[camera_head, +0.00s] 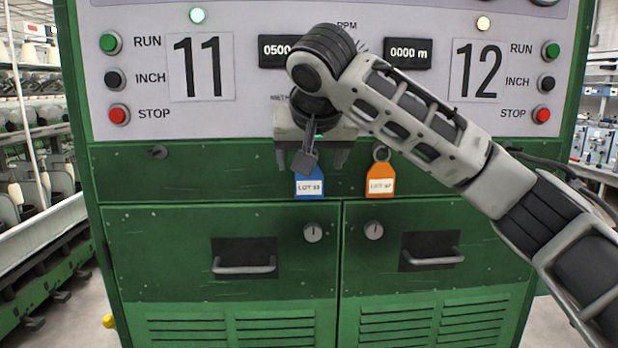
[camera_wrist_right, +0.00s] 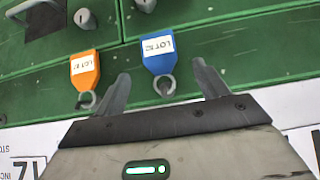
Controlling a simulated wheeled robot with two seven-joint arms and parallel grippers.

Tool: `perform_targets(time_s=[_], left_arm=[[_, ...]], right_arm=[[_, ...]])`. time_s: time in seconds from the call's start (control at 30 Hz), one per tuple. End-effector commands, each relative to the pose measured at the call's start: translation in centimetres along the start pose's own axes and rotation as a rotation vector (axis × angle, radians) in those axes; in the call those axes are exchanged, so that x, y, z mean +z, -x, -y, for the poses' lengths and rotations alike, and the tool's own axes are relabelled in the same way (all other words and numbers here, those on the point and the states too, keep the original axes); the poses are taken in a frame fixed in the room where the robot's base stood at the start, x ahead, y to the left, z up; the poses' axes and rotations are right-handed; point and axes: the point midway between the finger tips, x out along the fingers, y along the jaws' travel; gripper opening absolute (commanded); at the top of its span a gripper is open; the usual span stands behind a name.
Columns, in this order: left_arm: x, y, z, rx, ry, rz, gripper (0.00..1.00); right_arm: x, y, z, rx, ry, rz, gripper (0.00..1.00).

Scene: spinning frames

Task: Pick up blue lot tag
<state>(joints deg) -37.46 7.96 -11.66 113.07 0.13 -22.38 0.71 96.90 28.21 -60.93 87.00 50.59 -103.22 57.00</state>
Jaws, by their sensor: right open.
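The blue lot tag (camera_head: 309,186) hangs on the green machine front below my right gripper in the head view, with its upper part hidden. In the right wrist view the blue tag (camera_wrist_right: 162,61) lies just beyond the fingertips, and its metal ring shows between the two fingers. It has a white LOT label whose number is hard to read. My right gripper (camera_head: 311,160) is open, with its fingers pointing down in the head view. In the right wrist view the gripper (camera_wrist_right: 162,78) has one finger on each side of the ring, with gaps visible. My left gripper is not in view.
An orange lot tag (camera_head: 380,181) hangs to the right of the blue one; in the wrist view the orange tag (camera_wrist_right: 85,69) is outside the left finger. Below are cabinet doors with handles (camera_head: 244,266) and round knobs (camera_head: 313,232). The control panel (camera_head: 140,75) is above.

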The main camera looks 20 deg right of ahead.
Motion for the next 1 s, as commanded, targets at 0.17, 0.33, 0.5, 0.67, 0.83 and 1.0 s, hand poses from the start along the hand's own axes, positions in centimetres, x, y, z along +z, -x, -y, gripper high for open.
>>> perform_targets(time_s=[0.17,0.33,0.5,0.67,0.83,1.0], left_arm=[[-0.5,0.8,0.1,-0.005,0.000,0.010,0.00],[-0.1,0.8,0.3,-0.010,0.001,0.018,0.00],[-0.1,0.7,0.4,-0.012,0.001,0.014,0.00],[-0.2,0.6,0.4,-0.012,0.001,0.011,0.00],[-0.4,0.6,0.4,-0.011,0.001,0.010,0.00],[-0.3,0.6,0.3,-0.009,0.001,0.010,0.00]], right_arm=[[-0.3,-2.5,-0.1,0.004,-0.001,0.003,0.73],[-0.1,-4.4,0.0,0.002,-0.001,0.002,0.73],[-0.1,-4.7,0.0,0.001,-0.001,0.001,0.73],[-0.1,-4.7,0.0,0.001,-0.001,0.001,0.51],[-0.1,-4.7,0.0,0.001,-0.001,0.001,0.25],[-0.1,-4.6,0.0,0.000,-0.001,0.000,0.25]])
